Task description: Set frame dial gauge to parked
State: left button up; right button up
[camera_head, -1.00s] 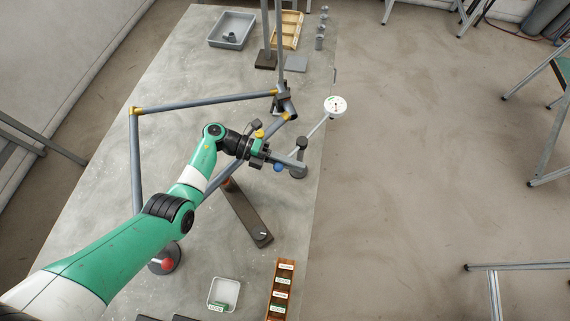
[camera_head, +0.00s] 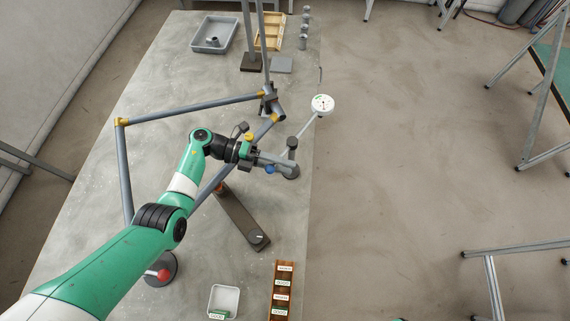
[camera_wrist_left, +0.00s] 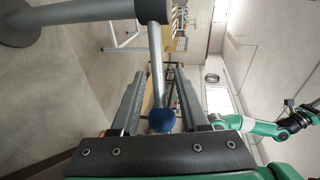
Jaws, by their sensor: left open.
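The frame dial gauge has a round white dial (camera_head: 322,104) on a thin arm, out past the table's right edge. The arm runs down to a short dark post (camera_head: 292,143) on a round base. A blue ball knob (camera_head: 270,169) sits at the arm's opposite end. My left gripper (camera_head: 284,163) is over the knob end, close to the post. In the left wrist view my left gripper (camera_wrist_left: 160,78) is open, with the rod and blue knob (camera_wrist_left: 162,121) between its fingers; contact cannot be told. My right gripper is not seen.
A grey tube frame (camera_head: 190,105) with yellow joints stands around my left arm. A dark bar (camera_head: 240,217) lies below the gripper. A grey tray (camera_head: 214,34) and wooden tray (camera_head: 270,30) are at the back. A white bin (camera_head: 223,301) and labelled rack (camera_head: 282,290) are in front.

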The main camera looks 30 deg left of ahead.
pick_arm(q)
jog(key=b+v, duration=0.1)
jog(key=v, duration=1)
